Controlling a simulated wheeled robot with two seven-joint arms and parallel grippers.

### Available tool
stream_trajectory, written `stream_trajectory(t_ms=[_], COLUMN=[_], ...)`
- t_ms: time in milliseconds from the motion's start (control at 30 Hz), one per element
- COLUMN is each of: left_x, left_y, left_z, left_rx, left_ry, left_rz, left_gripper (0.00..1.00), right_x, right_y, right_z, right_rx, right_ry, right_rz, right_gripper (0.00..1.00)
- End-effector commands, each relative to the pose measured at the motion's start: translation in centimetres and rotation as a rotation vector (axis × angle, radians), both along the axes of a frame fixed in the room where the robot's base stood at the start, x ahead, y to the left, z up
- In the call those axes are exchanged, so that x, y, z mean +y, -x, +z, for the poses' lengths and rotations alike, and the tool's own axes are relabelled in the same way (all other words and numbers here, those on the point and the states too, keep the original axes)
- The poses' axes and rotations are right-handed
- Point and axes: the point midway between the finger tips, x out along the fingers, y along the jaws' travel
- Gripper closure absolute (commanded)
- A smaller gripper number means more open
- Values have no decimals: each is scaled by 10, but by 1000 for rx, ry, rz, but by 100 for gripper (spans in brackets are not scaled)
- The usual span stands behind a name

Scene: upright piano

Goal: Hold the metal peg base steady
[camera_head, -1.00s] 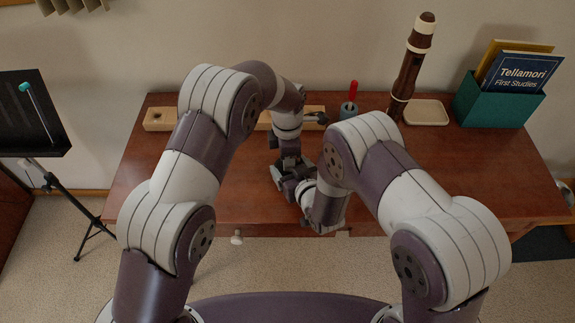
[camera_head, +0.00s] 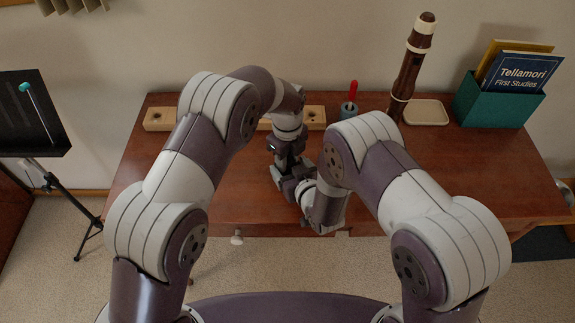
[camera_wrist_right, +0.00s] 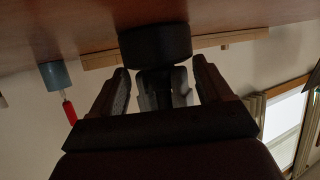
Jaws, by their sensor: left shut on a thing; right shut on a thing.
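In the right wrist view a dark, round, thick disc (camera_wrist_right: 155,46), apparently the metal peg base, sits between the fingertips of my right gripper (camera_wrist_right: 160,72), close to the brown tabletop. My right gripper also shows in the head view (camera_head: 288,184), shut with its jaws around the base; the base itself is mostly hidden there. My left gripper (camera_head: 289,163) points down just above and behind the right one. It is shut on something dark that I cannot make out.
A long wooden block with holes (camera_head: 158,119) lies at the back. A grey pot (camera_head: 348,110) with a red-handled tool, a standing brown woodwind (camera_head: 411,62), a cream tray (camera_head: 426,112) and a green book box (camera_head: 496,104) stand to its right. The right tabletop is clear.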

Motion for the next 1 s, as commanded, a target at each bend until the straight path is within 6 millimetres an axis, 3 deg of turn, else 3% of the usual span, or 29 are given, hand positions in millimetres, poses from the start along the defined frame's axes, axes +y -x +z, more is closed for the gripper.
stream_trajectory(t_ms=[133,300,633,667,700,733,1000], left_x=[0,0,0,0,0,0,0], left_y=[0,0,0,0,0,0,-1], left_z=[0,0,0,0,0,0,5], left_rx=[0,0,0,0,0,0,-2], left_ry=[0,0,0,0,0,0,0], left_rz=[-482,-791,-843,-843,-842,-842,-841], left_gripper=[100,100,100,58,45,39,39], right_x=[0,0,0,0,0,0,0], right_y=[0,0,0,0,0,0,0], right_z=[0,0,0,0,0,0,0], right_rx=[0,0,0,0,0,0,0], right_ry=[0,0,0,0,0,0,-1], right_rz=[0,0,0,-1,-1,-1,-1], right_gripper=[100,100,100,100,100,100,100])
